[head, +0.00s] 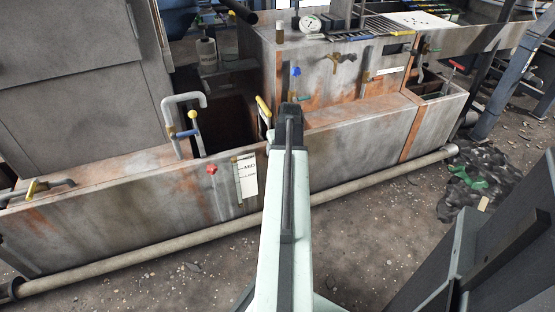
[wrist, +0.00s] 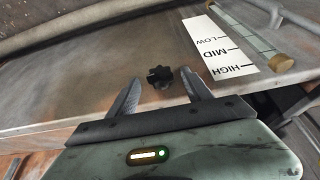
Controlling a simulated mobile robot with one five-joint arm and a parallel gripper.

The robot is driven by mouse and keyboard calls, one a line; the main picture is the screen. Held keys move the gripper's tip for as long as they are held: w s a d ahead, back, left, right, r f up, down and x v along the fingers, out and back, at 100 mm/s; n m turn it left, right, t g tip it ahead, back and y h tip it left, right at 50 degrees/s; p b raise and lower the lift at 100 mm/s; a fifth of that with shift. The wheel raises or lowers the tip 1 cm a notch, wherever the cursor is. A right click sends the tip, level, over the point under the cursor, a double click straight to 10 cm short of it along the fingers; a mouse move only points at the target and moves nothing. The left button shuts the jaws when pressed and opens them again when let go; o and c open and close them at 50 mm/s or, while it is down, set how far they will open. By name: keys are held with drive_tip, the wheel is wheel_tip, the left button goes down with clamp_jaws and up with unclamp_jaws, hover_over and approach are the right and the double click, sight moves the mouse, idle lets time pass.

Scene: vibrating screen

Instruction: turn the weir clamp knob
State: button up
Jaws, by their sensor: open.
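A small black lobed knob (wrist: 160,76) sits on the grey, rust-stained tank wall in the wrist view. My gripper (wrist: 160,80) is open, with one finger on each side of the knob near the fingertips. I cannot tell whether either finger touches it. No label on the knob names it as the weir clamp knob. In the head view my arm hides the gripper and this knob. A separate red star-shaped knob (head: 211,169) is on the front tank wall, left of the level label.
A white LOW/MID/HIGH label (wrist: 218,45) and a sight tube (wrist: 255,38) are right of the black knob. The label also shows in the head view (head: 248,177). A grey bent pipe (head: 183,112) rises left of my arm. A long pipe (head: 150,256) runs along the tank's base.

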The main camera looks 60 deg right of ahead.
drive_tip(key=b+x, duration=0.1)
drive_tip(key=x, duration=0.1)
drive_tip(key=shift+w+f, duration=0.1)
drive_tip(key=shift+f, duration=0.2)
drive_tip(key=shift+r, duration=0.15)
drive_tip(key=shift+c, duration=0.4)
clamp_jaws()
